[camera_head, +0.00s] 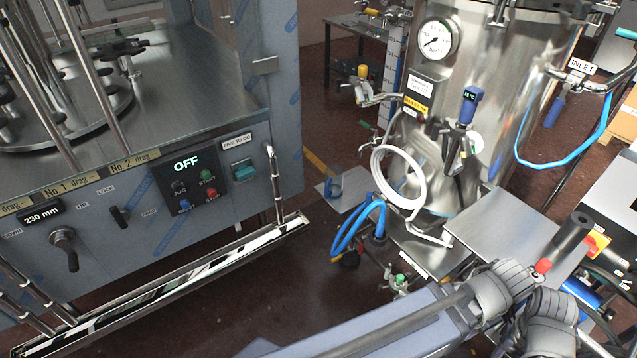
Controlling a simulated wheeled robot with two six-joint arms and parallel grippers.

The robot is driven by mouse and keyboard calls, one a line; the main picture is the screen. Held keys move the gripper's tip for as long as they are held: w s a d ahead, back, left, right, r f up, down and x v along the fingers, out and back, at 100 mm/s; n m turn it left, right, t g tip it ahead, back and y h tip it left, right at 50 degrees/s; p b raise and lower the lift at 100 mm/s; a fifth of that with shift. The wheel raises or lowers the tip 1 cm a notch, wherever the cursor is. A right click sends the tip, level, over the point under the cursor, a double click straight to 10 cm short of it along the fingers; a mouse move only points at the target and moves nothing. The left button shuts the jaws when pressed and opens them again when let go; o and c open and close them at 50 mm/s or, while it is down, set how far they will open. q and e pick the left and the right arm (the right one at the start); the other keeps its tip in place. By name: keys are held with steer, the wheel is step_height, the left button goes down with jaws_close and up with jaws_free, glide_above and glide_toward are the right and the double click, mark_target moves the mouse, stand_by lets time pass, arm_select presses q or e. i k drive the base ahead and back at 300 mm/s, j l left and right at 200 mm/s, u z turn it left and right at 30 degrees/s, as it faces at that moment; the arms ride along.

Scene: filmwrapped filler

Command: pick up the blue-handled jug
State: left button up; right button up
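I cannot make out a jug with certainty. A small blue curved piece (335,187) stands on a flat metal plate by the foot of the steel tank, left of a white hose coil; it is too small to tell whether it is a jug's handle. Blue loops (362,222) below the coil look like hose. A grey arm of mine crosses the bottom right, with ribbed dark joints. No gripper fingers of either arm can be seen, and nothing is seen held.
The filler machine (150,190) with its control panel and low metal rail (180,285) fills the left. The steel tank (480,110) with gauge and hoses stands right. A bare metal table (515,228) is below it. Dark red floor (300,290) is clear between.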

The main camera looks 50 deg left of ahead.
mark_target(333, 174)
steer(key=u, duration=1.55)
steer(key=i+j+z, duration=0.45)
steer(key=j, duration=0.15)
steer(key=j+z, duration=0.25)
steer(key=i+j+z, duration=0.2)
steer(key=j, duration=0.25)
steer(key=j+z, duration=0.25)
steer(key=j, duration=0.1)
